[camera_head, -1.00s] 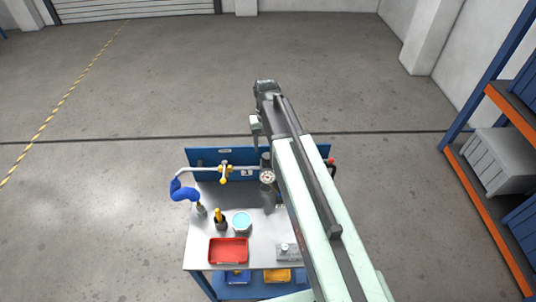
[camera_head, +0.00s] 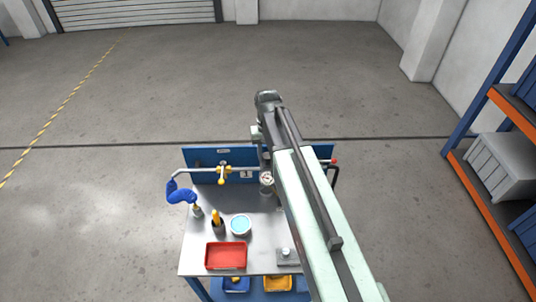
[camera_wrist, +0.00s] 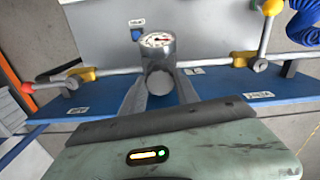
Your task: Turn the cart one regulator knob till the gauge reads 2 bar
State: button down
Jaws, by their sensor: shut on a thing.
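The cart (camera_head: 196,262) stands below my arm in the head view, with a blue back panel (camera_head: 205,153). In the wrist view, a round white-faced gauge (camera_wrist: 158,40) sits on a grey regulator body. Its dark needle is too small to read surely. The gauge also shows in the head view (camera_head: 267,179). My gripper (camera_wrist: 160,88) has one grey finger on each side of the regulator knob (camera_wrist: 160,80) and is shut on it. The fingers hide the knob's sides.
A yellow valve handle (camera_head: 223,174) is on the pipe left of the regulator; a blue coiled hose (camera_head: 181,192) hangs beyond it. A red tray (camera_head: 226,255) and a light-blue-topped tin (camera_head: 241,225) stand on the cart. Shelving (camera_head: 480,185) is at right; the floor behind is clear.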

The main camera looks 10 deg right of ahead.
aim_at(267, 155)
jog(key=shift+m, duration=0.8)
jog(key=c, duration=0.9)
grip_release()
notch_tip(267, 155, up, 8)
jog(key=p, duration=0.8)
jog(key=shift+f, duration=0.1)
